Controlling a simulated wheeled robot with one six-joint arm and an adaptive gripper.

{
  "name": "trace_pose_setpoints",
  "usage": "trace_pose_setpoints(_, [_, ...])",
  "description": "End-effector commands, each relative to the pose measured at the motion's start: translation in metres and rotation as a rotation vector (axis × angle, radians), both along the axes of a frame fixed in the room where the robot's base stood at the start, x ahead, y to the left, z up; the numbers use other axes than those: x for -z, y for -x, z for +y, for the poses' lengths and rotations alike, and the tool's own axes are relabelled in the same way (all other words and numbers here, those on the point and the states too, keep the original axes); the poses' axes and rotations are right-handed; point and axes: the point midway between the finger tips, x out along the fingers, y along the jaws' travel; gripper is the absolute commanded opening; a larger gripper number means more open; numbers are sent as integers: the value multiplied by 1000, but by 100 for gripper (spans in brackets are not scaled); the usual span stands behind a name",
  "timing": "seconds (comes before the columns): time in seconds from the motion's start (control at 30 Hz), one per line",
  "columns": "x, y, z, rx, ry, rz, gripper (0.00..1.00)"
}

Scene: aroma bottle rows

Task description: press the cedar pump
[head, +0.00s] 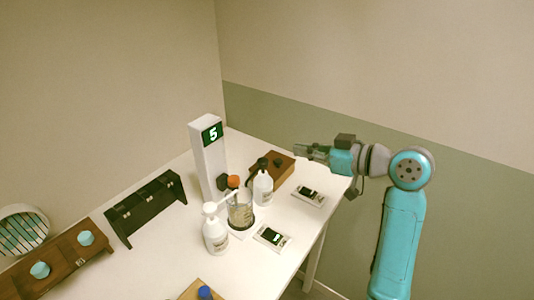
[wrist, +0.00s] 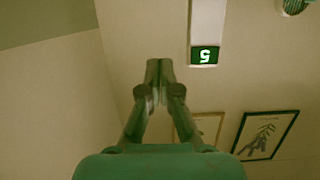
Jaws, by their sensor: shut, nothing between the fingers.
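Two white pump bottles stand on the white table in the head view. The nearer bottle (head: 216,237) has a white pump head turned toward a glass beaker (head: 240,212). The farther bottle (head: 263,189) has a dark top and stands just right of the beaker. Their labels are too small to read, so I cannot tell which is cedar. My gripper (head: 300,150) is shut and empty, held level above the far end of the table, apart from both bottles. In the wrist view its fingertips (wrist: 159,65) meet, with no bottle in sight.
A white tower (head: 207,165) with a green "5" stands behind the beaker. A brown wooden box (head: 284,176) lies below my gripper. Two small display units (head: 308,195) (head: 272,237) lie along the right edge. A black rack (head: 146,206) and wooden tray (head: 75,254) stand left.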

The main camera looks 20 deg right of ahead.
Motion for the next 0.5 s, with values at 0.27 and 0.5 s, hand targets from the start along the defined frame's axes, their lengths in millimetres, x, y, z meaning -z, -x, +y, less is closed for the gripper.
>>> trace_pose_setpoints(0.27, [0,-1,0,0,-1,1,0])
trace_pose_setpoints(0.5, [5,-16,12,-1,-1,2,0])
